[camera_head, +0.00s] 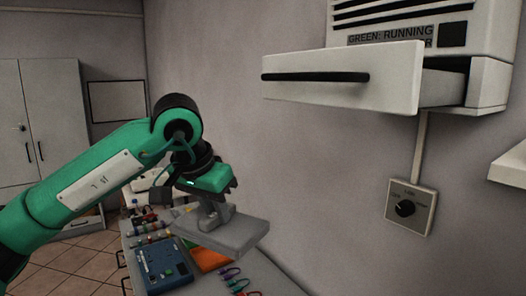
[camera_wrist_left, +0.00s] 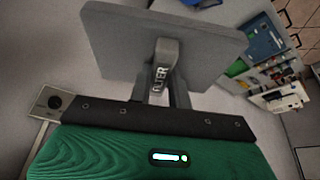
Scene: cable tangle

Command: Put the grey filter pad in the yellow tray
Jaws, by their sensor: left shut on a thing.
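The grey filter pad (camera_head: 240,233) is a flat slab held in the air above the worktop in the head view. In the left wrist view the pad (camera_wrist_left: 115,38) fills the upper middle, with a raised grip lettered "FILTER" on it. My left gripper (camera_head: 212,215) is shut on this grip; its fingers (camera_wrist_left: 162,88) also show in the left wrist view. I cannot make out a yellow tray in either view. My right gripper is not in view.
A white wall unit has its drawer (camera_head: 345,78) pulled open at upper right. A wall knob box (camera_head: 409,207) is below it. Under the pad, the worktop holds a blue device (camera_head: 162,266), an orange flat thing (camera_head: 208,259) and several coloured cable pieces (camera_head: 230,274).

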